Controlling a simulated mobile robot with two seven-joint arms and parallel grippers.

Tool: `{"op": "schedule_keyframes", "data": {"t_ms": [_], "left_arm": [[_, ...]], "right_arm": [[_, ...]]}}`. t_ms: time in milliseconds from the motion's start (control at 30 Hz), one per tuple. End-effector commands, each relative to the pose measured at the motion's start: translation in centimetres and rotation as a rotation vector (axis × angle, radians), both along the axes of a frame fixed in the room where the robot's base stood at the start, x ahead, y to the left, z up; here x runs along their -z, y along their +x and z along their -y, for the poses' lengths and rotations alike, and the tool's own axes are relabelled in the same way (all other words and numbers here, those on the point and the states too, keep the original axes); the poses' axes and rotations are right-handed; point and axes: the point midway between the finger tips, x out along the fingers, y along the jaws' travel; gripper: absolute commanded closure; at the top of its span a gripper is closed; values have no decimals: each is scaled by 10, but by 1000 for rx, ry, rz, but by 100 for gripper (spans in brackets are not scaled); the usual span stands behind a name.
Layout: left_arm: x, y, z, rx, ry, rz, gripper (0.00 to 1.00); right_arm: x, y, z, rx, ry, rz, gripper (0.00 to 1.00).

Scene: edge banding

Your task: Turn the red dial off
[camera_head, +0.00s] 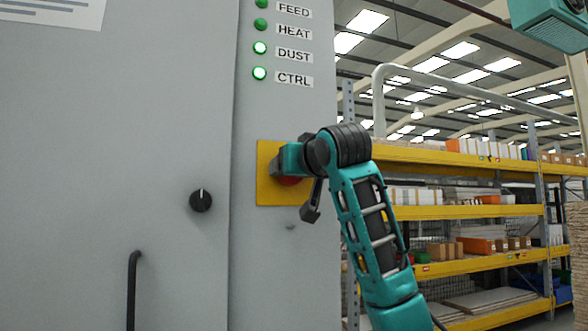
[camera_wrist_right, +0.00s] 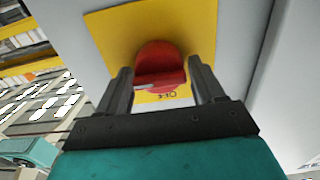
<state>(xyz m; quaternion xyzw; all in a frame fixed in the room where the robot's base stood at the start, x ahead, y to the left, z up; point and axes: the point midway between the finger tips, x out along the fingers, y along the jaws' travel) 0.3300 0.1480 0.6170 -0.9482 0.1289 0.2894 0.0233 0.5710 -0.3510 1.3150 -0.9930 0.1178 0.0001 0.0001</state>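The red dial (camera_wrist_right: 160,66) sits on a yellow plate (camera_wrist_right: 101,25) on the grey cabinet. In the head view the red dial (camera_head: 289,181) is mostly hidden behind my right gripper (camera_head: 282,170), and the yellow plate (camera_head: 264,190) shows around it. In the right wrist view, my right gripper (camera_wrist_right: 160,85) has its two fingers spread, one on each side of the dial's raised handle. Gaps show between the fingers and the handle. The handle lies crosswise between the fingers, with a white mark towards its left end. My left gripper is in neither view.
The grey cabinet (camera_head: 120,130) fills the left side, with a black knob (camera_head: 201,201) and a black door handle (camera_head: 133,290). Lamps above the plate are labelled FEED, HEAT, DUST and CTRL; DUST (camera_head: 260,48) and CTRL (camera_head: 260,73) glow brighter. Shelves (camera_head: 470,212) stand behind at right.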

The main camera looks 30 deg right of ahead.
Motion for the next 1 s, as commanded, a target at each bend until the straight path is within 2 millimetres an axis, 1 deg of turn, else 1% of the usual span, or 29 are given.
{"op": "schedule_keyframes", "data": {"t_ms": [33, 300, 400, 567, 767, 1000], "left_arm": [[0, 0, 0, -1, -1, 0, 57], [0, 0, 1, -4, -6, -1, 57], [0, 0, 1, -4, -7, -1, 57], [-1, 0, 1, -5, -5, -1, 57], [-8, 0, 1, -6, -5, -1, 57], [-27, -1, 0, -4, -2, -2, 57]], "right_arm": [[0, 0, 0, 0, 0, 0, 37], [0, 0, 0, 0, 0, 0, 63], [0, 0, 0, 0, 0, 0, 71], [0, 0, 0, 1, -8, -3, 71], [-2, 0, 0, 1, -67, -17, 71], [-4, 0, -1, 2, -231, -59, 71]]}}
